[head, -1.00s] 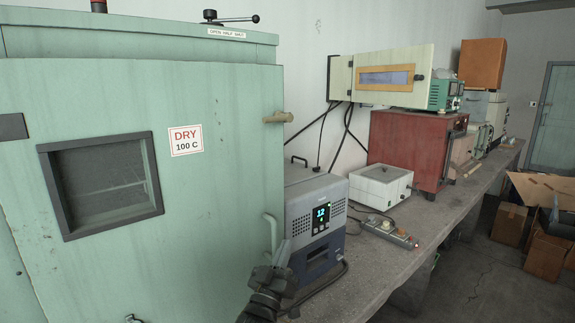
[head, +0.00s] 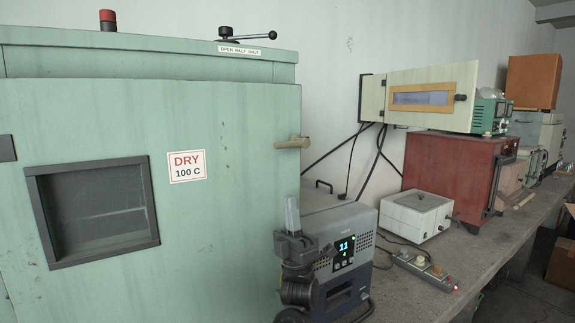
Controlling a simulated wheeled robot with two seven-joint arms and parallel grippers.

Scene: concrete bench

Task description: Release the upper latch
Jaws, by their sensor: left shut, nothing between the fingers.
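The upper latch (head: 293,142) is a tan, rounded handle at the right edge of the green oven door (head: 230,220). It lies about level across the door edge, its end sticking out to the right. My left gripper (head: 292,202) is below the latch with its grey fingers pointing up. The fingers are shut and empty, with a clear gap to the latch in the picture. The gripper covers part of the door's right edge and the grey-blue device. My right gripper is not in view.
The grey-blue device (head: 358,227) with a lit display stands close to the right of my left gripper. Further right are a white box (head: 415,215), a power strip (head: 420,268) and a red cabinet (head: 445,165). A black lever (head: 250,36) sits on the oven top.

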